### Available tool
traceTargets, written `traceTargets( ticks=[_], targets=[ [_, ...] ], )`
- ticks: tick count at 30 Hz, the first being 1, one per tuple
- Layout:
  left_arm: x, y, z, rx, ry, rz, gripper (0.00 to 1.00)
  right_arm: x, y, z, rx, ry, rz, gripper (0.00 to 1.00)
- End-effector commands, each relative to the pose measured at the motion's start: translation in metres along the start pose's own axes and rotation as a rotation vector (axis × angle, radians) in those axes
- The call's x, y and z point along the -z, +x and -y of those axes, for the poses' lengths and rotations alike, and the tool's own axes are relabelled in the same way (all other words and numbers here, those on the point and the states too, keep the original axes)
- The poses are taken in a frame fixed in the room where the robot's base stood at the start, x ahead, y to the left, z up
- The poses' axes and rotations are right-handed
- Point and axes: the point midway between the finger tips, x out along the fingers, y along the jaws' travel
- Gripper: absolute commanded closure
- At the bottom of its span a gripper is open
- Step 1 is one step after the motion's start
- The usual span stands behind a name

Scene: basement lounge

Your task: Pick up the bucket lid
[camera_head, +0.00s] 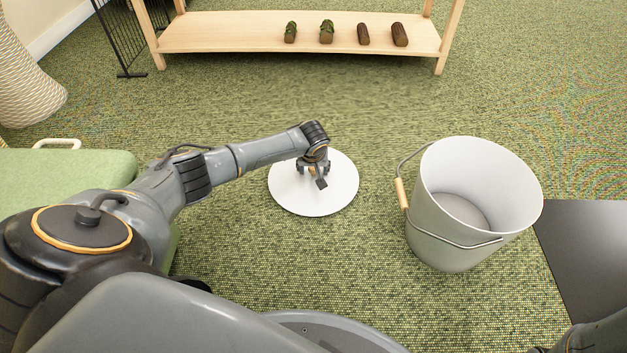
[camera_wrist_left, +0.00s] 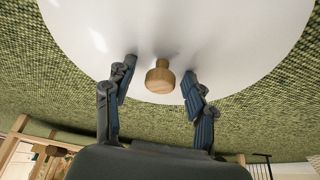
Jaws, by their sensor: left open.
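The bucket lid (camera_head: 335,197) is a round white disc lying flat on the green carpet in the middle of the head view. In the left wrist view the lid (camera_wrist_left: 235,40) has a round wooden knob (camera_wrist_left: 159,77). My left gripper (camera_head: 318,182) is over the lid in the head view. In the left wrist view its two fingers (camera_wrist_left: 160,85) are open, one on each side of the knob, with gaps between them and it. The knob is hidden behind the gripper in the head view. My right gripper does not show.
An open, empty white bucket (camera_head: 455,235) with a wooden-grip handle stands right of the lid. A dark flat panel (camera_head: 590,250) lies beyond it. A wooden shelf (camera_head: 240,32) with several small logs is at the back. A green cushioned piece (camera_head: 60,172) is at left.

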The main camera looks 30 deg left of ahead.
Motion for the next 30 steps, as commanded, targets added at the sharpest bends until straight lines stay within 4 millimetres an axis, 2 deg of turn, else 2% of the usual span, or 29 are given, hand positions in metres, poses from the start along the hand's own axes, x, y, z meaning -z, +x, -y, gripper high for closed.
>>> traceTargets(
  ticks=[2, 9, 10, 22, 26, 30],
  targets=[
    [0.0, -0.001, 0.0, 0.0, 0.0, 0.0, 0.47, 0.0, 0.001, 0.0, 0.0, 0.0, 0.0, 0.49],
    [0.0, -0.001, 0.0, 0.0, 0.0, 0.0, 0.96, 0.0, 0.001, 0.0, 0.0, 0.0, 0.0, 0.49],
    [0.0, -0.001, 0.0, 0.0, 0.0, 0.0, 1.0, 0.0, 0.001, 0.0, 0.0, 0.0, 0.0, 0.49],
    [0.002, -0.006, 0.0, 0.0, 0.0, 0.0, 1.0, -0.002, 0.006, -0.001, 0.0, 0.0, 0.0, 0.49],
    [0.008, -0.019, 0.0, -0.002, 0.0, -0.001, 1.0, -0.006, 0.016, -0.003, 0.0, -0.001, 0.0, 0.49],
    [0.013, -0.041, -0.001, 0.0, 0.002, 0.002, 1.0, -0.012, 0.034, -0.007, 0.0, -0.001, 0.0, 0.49]
  ],
)
